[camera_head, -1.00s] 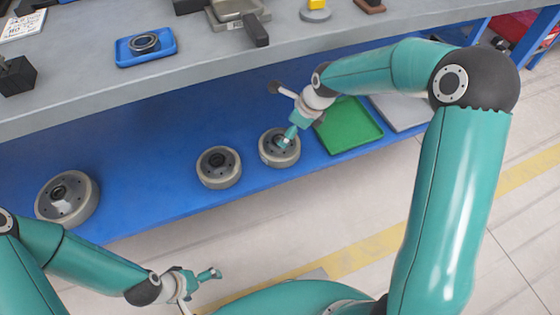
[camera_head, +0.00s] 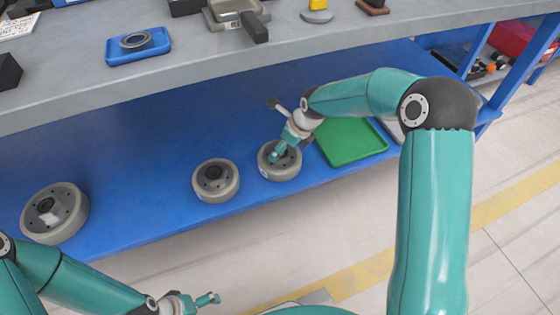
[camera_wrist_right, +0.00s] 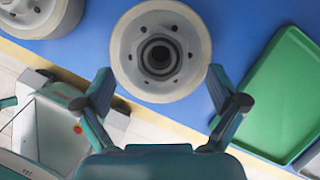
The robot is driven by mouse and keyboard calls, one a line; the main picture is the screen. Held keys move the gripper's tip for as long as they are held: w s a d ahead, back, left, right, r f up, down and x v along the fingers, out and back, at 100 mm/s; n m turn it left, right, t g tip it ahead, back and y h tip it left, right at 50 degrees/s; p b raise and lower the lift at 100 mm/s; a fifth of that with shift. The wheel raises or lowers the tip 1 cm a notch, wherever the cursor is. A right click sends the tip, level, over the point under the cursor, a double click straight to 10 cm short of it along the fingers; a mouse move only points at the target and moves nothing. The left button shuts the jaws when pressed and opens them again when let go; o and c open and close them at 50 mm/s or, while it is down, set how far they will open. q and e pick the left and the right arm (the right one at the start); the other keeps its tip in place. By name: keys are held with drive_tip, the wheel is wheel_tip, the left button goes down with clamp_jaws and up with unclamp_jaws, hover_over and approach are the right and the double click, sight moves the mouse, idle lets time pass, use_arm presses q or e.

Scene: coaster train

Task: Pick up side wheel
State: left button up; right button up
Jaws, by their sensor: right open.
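Two smaller grey wheels with dark hubs lie flat on the blue lower shelf: a right one (camera_head: 281,172) and a middle one (camera_head: 215,180). A larger grey wheel (camera_head: 55,212) lies at the far left. My right gripper (camera_head: 277,153) is above the right wheel and hides part of its hub. In the right wrist view this wheel (camera_wrist_right: 160,55) shows ahead of the open fingers (camera_wrist_right: 159,80), roughly centred between them. Whether the fingertips touch it is unclear. My left gripper (camera_head: 208,300) is low in front of the shelf, away from the wheels; its jaws are too small to read.
A green tray (camera_head: 350,143) lies right of the right wheel, with a grey tray (camera_head: 394,130) beyond it. The grey worktop (camera_head: 200,68) overhangs the shelf from behind. Bare blue shelf lies between the middle and left wheels.

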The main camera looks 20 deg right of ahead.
drive_tip(key=shift+b+x, duration=0.3)
drive_tip(key=shift+x, duration=1.3)
drive_tip(key=shift+r, duration=0.1)
drive_tip(key=shift+c, duration=0.3)
clamp_jaws()
drive_tip(key=shift+w+r, duration=0.2)
drive_tip(key=shift+w, duration=0.05)
